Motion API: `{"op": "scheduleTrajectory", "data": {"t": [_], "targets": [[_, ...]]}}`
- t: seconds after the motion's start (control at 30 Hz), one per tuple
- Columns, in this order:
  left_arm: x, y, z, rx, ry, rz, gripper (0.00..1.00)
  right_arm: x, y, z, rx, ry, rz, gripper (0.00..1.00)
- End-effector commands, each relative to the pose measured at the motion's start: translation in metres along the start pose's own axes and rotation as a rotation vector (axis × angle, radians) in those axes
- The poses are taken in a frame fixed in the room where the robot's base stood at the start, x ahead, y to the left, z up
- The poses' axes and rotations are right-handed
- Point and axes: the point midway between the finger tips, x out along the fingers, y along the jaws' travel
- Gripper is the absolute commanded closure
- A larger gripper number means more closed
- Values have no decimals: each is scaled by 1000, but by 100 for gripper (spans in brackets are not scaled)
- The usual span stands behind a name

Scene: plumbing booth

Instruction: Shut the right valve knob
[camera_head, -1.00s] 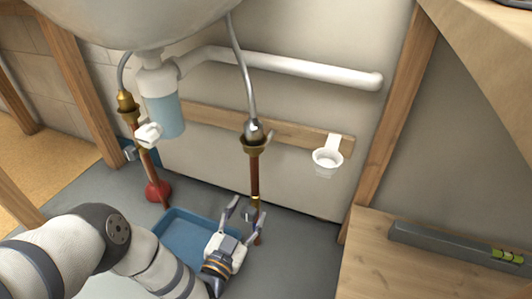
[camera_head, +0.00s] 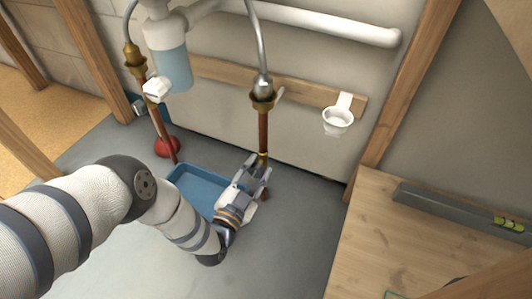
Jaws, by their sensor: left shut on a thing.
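The right copper pipe (camera_head: 263,132) hangs from a brass fitting (camera_head: 262,97) under the sink's grey hose. My left gripper (camera_head: 252,168) is at the lower part of this pipe, in front of the blue tray. Its fingers are closed at the pipe, where the right valve knob sits. The knob itself is hidden by the fingers, so its turn angle cannot be told. The left copper pipe (camera_head: 157,122) stands apart, to the left. My right gripper is not in view.
A blue tray (camera_head: 187,177) lies on the grey floor behind my left gripper. A white cup holder (camera_head: 338,121) hangs on the wooden rail. A wooden bench with a spirit level (camera_head: 455,209) stands right.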

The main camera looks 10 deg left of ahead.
Motion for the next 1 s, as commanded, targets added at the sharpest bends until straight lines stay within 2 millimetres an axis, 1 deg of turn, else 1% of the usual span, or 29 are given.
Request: {"op": "scheduleTrajectory", "data": {"t": [0.03,0.07,0.5,1.0], "targets": [[1,-8,4,51,-12,-15,94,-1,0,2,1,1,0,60],[1,-8,5,80,-13,-15,94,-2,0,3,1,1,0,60],[0,-6,5,497,-14,-10,94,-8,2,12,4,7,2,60],[-1,-2,5,964,-16,-5,94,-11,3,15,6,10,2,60]]}}
